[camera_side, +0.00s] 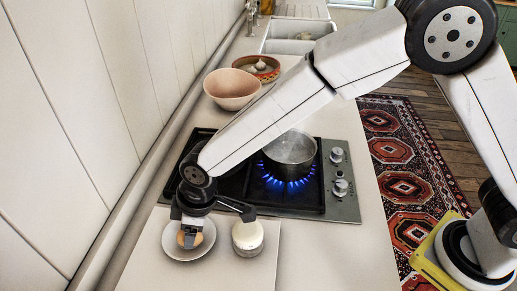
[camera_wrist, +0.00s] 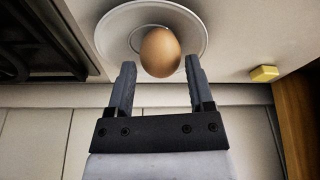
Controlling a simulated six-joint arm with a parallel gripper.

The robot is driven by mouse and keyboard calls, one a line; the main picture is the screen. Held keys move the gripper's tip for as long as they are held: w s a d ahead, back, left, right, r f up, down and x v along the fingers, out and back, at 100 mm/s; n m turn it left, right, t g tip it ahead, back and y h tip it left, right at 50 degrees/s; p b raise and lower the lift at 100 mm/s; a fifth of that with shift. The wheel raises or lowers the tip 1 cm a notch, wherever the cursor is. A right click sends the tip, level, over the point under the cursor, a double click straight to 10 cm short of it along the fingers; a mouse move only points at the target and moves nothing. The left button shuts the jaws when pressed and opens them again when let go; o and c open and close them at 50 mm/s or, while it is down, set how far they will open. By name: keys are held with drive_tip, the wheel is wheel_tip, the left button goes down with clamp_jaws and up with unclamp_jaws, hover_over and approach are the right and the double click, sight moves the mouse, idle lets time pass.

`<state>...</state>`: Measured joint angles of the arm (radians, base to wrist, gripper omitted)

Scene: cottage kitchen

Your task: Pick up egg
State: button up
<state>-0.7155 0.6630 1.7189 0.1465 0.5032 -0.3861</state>
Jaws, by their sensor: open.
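A brown egg (camera_side: 190,238) sits on a small white plate (camera_side: 178,250) at the front left of the counter. In the wrist view the egg (camera_wrist: 160,52) lies just beyond and between my fingertips, on the round white plate (camera_wrist: 111,38). My gripper (camera_side: 188,234) is over the plate and points down at the egg, hiding part of it. In the wrist view my gripper (camera_wrist: 157,72) is open, with one finger to each side of the egg. I cannot tell whether either finger touches it.
A white lidded jar (camera_side: 248,240) stands close to the plate's right. Behind is a hob (camera_side: 342,207) with a metal pot (camera_side: 291,152) over a lit blue flame. A pinkish bowl (camera_side: 230,88) stands farther back. A yellow object (camera_wrist: 264,73) shows in the wrist view.

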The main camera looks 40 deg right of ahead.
drive_tip(key=shift+x, duration=0.95)
drive_tip(key=c, duration=0.4)
